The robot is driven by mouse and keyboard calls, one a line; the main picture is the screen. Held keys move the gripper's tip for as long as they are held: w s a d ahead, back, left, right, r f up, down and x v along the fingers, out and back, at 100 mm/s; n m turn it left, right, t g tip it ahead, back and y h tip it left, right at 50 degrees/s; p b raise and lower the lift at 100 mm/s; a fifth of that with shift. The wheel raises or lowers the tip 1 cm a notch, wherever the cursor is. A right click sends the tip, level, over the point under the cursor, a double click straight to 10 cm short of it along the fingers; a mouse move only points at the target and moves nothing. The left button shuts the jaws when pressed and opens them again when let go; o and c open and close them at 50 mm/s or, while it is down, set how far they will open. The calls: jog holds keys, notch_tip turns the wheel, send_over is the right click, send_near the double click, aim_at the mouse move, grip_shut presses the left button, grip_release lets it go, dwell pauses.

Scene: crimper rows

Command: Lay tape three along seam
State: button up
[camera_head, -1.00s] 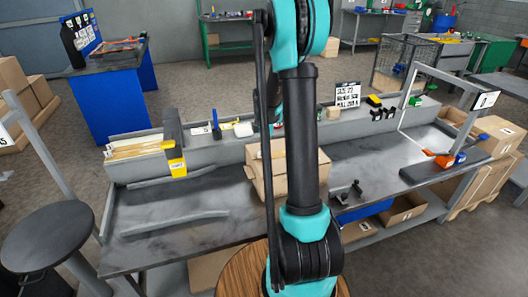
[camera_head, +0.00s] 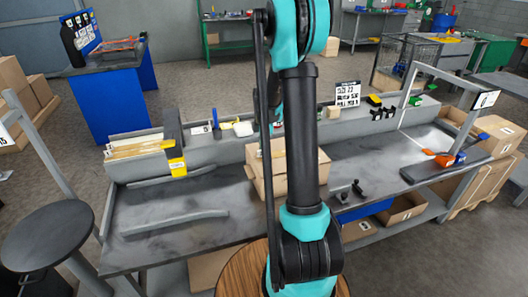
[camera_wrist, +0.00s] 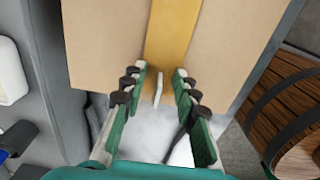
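A tan cardboard box (camera_head: 257,168) stands on the grey bench, partly hidden behind my arm. In the wrist view, the box (camera_wrist: 105,40) fills the top of the picture, with a yellow-brown tape strip (camera_wrist: 173,35) running along it between two plain sides. My gripper (camera_wrist: 160,72) has its green-padded fingers apart, one on each side of the strip's near end. A small pale sliver (camera_wrist: 158,90) shows between the fingers; I cannot tell whether it is a tape end or whether anything touches it. In the head view my gripper is hidden behind my arm.
A yellow-and-black tool or holder (camera_head: 177,165) stands at the bench's left. Two grey strips lie on the left worktop. Small black parts (camera_head: 350,190) lie right of the box, and an orange-and-blue item (camera_head: 445,159) sits farther right. A round stool (camera_head: 45,235) stands front left.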

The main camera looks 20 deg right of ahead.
jog(key=shift+r, duration=0.1)
notch_tip(320, 180, up, 12)
dwell(0.5)
